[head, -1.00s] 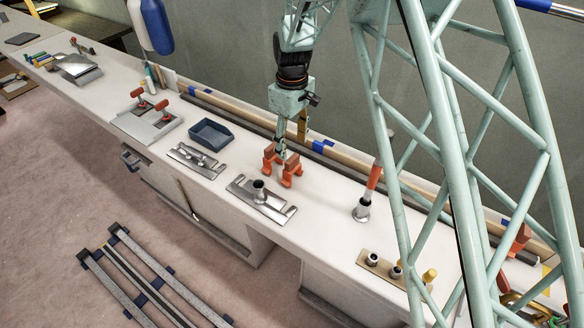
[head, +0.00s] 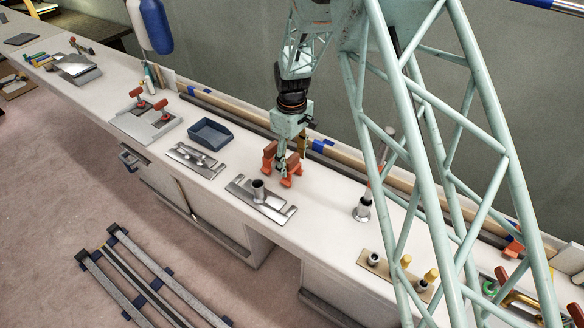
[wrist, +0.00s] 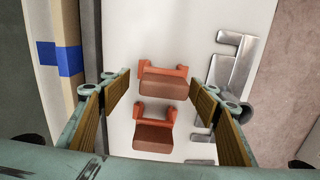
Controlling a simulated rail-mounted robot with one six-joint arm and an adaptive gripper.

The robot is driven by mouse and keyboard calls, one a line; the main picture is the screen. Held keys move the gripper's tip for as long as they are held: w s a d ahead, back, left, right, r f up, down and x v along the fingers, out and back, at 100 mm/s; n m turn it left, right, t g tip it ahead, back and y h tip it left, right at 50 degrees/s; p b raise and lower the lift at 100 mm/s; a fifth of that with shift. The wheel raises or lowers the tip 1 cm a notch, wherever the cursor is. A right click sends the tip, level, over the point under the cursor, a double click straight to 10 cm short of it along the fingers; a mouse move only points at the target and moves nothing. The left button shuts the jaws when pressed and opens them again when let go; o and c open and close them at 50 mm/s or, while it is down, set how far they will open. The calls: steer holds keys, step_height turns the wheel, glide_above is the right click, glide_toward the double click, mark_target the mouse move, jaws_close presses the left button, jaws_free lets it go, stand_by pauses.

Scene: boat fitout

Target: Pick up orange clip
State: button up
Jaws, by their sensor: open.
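Two orange clips with brown blocks stand side by side on the white bench top. In the wrist view one clip (wrist: 162,83) is farther up the picture, and the other clip (wrist: 155,135) is lower and closer to my wrist. In the head view they show as the left clip (head: 268,158) and the right clip (head: 291,174), partly covered by my gripper (head: 281,160). My gripper is open and empty, low over the clips. In the wrist view its fingers (wrist: 162,98) stand on either side of them. I cannot tell whether a finger touches a clip.
A flat metal plate with a short tube (head: 258,191) lies close in front of the clips. A blue tray (head: 210,135) is to their left. A wooden strip with blue tape (head: 322,145) runs along the back. An upright metal fitting (head: 362,209) stands to the right.

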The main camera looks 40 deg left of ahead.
mark_target(292, 171)
steer(key=shift+f, duration=0.1)
stand_by(0.3)
steer(key=shift+s+d+f+b, duration=0.15)
steer(key=shift+f+b, duration=0.1)
steer(key=shift+f, duration=0.65)
steer(key=shift+s+d+f+b, duration=0.1)
steer(key=shift+f+b, duration=0.15)
steer(key=shift+f, duration=1.4)
steer(key=c, duration=1)
steer(key=shift+r, duration=0.2)
